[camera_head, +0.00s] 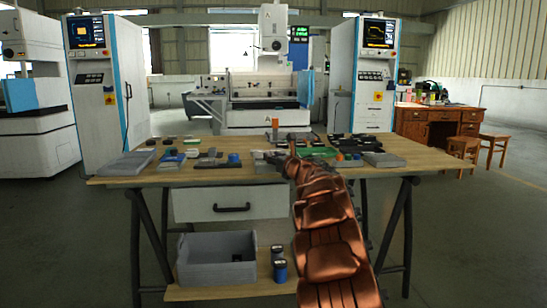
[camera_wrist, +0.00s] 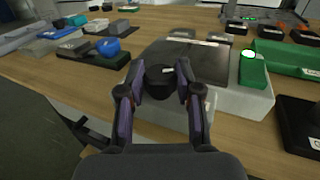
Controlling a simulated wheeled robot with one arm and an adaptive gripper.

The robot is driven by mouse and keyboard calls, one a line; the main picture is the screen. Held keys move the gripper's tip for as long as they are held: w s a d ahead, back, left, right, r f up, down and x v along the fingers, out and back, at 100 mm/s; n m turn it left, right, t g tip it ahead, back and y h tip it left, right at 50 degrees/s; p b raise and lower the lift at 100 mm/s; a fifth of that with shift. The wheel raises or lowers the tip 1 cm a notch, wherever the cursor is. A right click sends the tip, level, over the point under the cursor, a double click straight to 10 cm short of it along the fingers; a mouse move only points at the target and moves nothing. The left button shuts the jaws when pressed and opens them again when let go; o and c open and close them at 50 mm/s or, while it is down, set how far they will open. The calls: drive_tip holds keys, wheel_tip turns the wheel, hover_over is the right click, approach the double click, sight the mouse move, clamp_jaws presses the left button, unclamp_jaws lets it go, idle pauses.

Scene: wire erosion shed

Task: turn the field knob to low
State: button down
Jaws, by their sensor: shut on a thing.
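The black round knob (camera_wrist: 160,81), with a small white mark on its top, is at the front of a pale box (camera_wrist: 228,102) with a dark top panel. I cannot read any label that names it the field knob, nor its low position. My gripper (camera_wrist: 160,92) has its two fingers on either side of the knob, shut on it. In the head view my gripper (camera_head: 283,150) is over the middle of the wooden table (camera_head: 240,176), and my copper-coloured arm hides the knob there.
A green device (camera_wrist: 252,70) with a lit white button sits right of the knob, beside a long green block (camera_wrist: 290,58). A blue round part (camera_wrist: 108,47) on a dark base is at the left. A dark labelled block (camera_wrist: 300,125) stands close at the right.

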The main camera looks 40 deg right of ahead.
drive_tip(key=shift+r, duration=0.15)
drive_tip(key=shift+d+r+n+y+p, duration=0.15)
drive_tip(key=shift+n+y+p, duration=0.35)
drive_tip(key=shift+y+p, duration=0.4)
drive_tip(key=n+y+p, duration=0.1)
drive_tip(key=y+p, duration=0.1)
drive_tip(key=p, duration=0.1)
drive_tip(key=shift+n+t+y, duration=0.3)
drive_tip(key=shift+n, duration=0.1)
drive_tip(key=shift+d+n+y+p, duration=0.1)
drive_tip(key=shift+n+y+p, duration=0.4)
drive_tip(key=shift+y+p, duration=0.45)
drive_tip(key=shift+d+f+n+g+y+p, duration=0.1)
drive_tip(key=shift+n+g+y+p, duration=0.2)
drive_tip(key=shift+n+y+p, duration=1.25)
drive_tip(key=shift+d+f+n+g+y+p, duration=0.1)
drive_tip(key=shift+g+y+p, duration=0.4)
drive_tip(key=shift+p, duration=2.1)
drive_tip(key=shift+f+y, duration=0.1)
drive_tip(key=shift+y, duration=0.3)
drive_tip(key=shift+a, duration=0.1)
drive_tip(key=c, duration=0.8)
unclamp_jaws()
drive_tip(key=shift+o, duration=0.2)
